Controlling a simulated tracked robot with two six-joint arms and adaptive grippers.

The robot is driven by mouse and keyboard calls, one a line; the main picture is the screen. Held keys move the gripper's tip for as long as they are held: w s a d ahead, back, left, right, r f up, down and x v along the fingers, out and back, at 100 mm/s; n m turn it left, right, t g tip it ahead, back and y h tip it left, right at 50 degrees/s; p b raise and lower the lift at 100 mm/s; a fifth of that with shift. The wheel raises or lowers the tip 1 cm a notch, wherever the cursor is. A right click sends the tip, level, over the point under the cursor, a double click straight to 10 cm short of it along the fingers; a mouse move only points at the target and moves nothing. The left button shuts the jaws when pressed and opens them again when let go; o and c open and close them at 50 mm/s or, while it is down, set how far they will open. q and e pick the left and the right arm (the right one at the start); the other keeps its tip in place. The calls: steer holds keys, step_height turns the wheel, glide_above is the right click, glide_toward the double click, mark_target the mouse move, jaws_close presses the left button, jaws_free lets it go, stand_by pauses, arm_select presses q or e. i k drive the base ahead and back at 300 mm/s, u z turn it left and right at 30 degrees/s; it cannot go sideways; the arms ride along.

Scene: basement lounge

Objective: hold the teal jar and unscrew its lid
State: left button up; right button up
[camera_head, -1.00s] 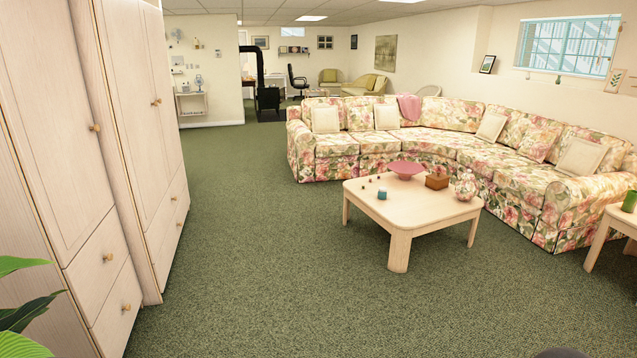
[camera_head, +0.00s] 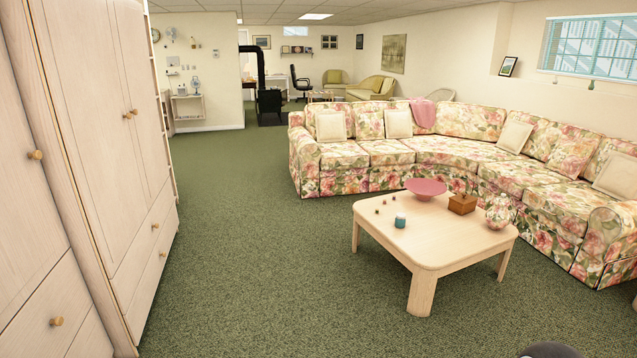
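A small teal jar (camera_head: 400,221) stands upright on the light wooden coffee table (camera_head: 440,246), near the table's left side. It is too small to make out its lid clearly. Neither of my grippers shows in the head view. A dark rounded shape at the bottom edge, right of centre, is too cut off to identify.
On the table are a pink bowl (camera_head: 426,187), a brown box (camera_head: 462,204), a floral vase (camera_head: 499,213) and several small brown items. A floral sofa (camera_head: 345,158) curves behind it. Wardrobes (camera_head: 105,150) line the left. Green carpet (camera_head: 270,270) is clear before the table.

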mark_target(400, 224)
steer(key=z, duration=0.1)
steer(key=i, duration=1.35)
steer(key=z, duration=0.35)
steer(key=i, duration=1.95)
steer(key=z, duration=0.25)
